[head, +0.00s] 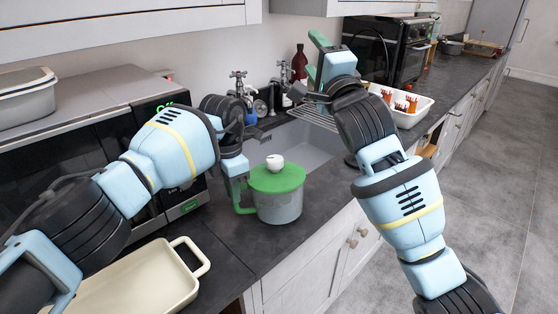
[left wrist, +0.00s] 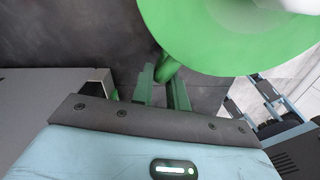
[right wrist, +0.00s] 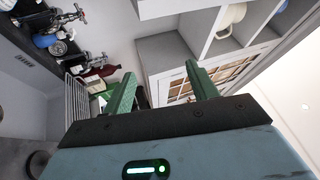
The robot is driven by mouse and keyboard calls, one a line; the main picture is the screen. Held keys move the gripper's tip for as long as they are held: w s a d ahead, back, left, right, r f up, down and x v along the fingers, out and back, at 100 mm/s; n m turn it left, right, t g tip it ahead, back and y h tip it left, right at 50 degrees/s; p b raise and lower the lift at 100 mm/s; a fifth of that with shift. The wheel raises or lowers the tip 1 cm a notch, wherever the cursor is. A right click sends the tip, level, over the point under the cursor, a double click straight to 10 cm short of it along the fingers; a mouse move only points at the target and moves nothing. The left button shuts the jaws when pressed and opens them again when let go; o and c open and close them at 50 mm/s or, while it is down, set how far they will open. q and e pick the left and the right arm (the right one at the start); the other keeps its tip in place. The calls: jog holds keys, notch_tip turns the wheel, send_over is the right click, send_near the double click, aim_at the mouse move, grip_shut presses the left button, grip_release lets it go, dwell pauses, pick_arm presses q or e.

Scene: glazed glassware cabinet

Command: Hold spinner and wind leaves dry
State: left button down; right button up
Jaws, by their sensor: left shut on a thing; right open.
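The spinner (head: 280,205) stands on the dark worktop, a grey bowl with a green lid (head: 262,182) and a white knob (head: 275,161) on top. My left gripper (head: 239,196) is shut on its green side handle (head: 243,210). In the left wrist view the handle (left wrist: 168,66) runs between the fingers (left wrist: 162,82), under the lid (left wrist: 225,35). My right gripper (head: 318,62) is raised beyond and right of the spinner, apart from it. Its fingers (right wrist: 160,75) are open and empty in the right wrist view. The leaves are not visible inside the spinner.
A cream tray (head: 130,285) lies at the front left, below a microwave (head: 95,140). A sink (head: 310,145) with taps is behind the spinner. A white tub (head: 412,116) with orange items stands right of the sink. The wall cupboard (head: 120,15) hangs above.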

jog(key=s+d+f+m+g, duration=0.1)
jog(key=s+f+m+g, duration=0.3)
jog(key=f+m, duration=0.55)
jog(key=m+g+y, duration=0.3)
jog(key=m+g, duration=0.2)
jog(key=g, duration=0.2)
send_near(280, 159)
jog(key=shift+n+t+h, duration=0.25)
jog(key=shift+t+h, duration=0.05)
jog(key=x, duration=0.9)
jog(key=shift+s+a+f, duration=0.1)
jog(key=shift+a+f, duration=0.1)
jog(key=shift+a, duration=0.45)
jog(key=c, duration=1)
jog(key=shift+n, duration=0.3)
jog(key=n+g+y, duration=0.1)
jog(key=g, duration=0.1)
jog(key=n+g+y, duration=0.1)
jog(key=n+g, duration=0.1)
jog(key=n+g+y, duration=0.1)
jog(key=y, duration=0.1)
jog(key=shift+w+d+f+n+g, duration=0.1)
jog(key=shift+w+d+n+g, duration=0.1)
jog(key=shift+w+n+g, duration=0.15)
jog(key=shift+n+g+y, duration=0.3)
jog(key=shift+n+g, duration=0.15)
jog(key=shift+g, duration=0.2)
